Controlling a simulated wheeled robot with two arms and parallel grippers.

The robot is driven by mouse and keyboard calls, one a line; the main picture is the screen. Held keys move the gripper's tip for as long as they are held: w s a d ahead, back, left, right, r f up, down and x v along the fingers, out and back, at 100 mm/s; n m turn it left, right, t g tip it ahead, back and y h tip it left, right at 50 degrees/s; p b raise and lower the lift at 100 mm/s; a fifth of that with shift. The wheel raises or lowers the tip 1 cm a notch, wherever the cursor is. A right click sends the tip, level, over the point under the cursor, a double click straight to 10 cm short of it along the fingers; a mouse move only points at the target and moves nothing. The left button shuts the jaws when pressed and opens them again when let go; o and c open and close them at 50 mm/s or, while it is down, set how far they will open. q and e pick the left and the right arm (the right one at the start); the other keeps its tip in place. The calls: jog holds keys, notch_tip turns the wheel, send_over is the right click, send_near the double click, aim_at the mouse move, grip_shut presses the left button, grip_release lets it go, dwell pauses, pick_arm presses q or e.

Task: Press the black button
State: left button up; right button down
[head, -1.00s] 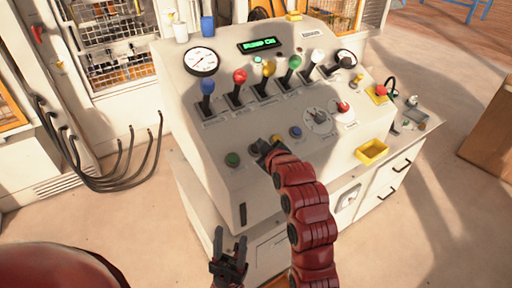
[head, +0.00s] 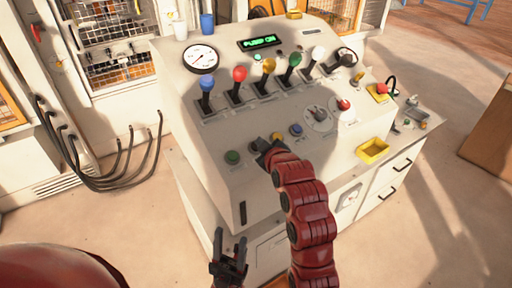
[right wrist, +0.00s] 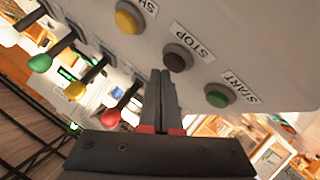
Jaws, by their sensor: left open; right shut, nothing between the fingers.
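The black button (right wrist: 177,58) sits on the sloped console panel by the word STOP, between the green START button (right wrist: 219,95) and a yellow button (right wrist: 128,17) in the right wrist view. My right gripper (right wrist: 163,76) is shut and empty, its tips close to the black button; I cannot tell whether they touch it. In the head view my right gripper (head: 263,149) is over the panel and hides the black button. My left gripper (head: 229,246) is open and empty, low in front of the console.
The console (head: 213,168) has a row of coloured levers, a round gauge (head: 201,59) and a lit green display (head: 263,42). A blue button (head: 296,130) and a dial (head: 319,114) lie right of my right gripper. Cables hang at left.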

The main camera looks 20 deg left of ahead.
jog(key=shift+w+a+f+b, duration=0.1)
jog(key=shift+a+f+b, duration=0.05)
jog(key=shift+f+b, duration=0.4)
dwell(0.7)
jog(key=shift+r, duration=0.15)
jog(key=shift+d+r, duration=0.3)
jog(key=shift+r, duration=0.4)
jog(key=shift+s, duration=0.2)
jog(key=shift+r, duration=0.1)
notch_tip(320, 180, up, 6)
jog(key=s+d, duration=0.1)
jog(key=d, duration=0.1)
jog(key=shift+s+f, duration=0.25)
dwell(0.4)
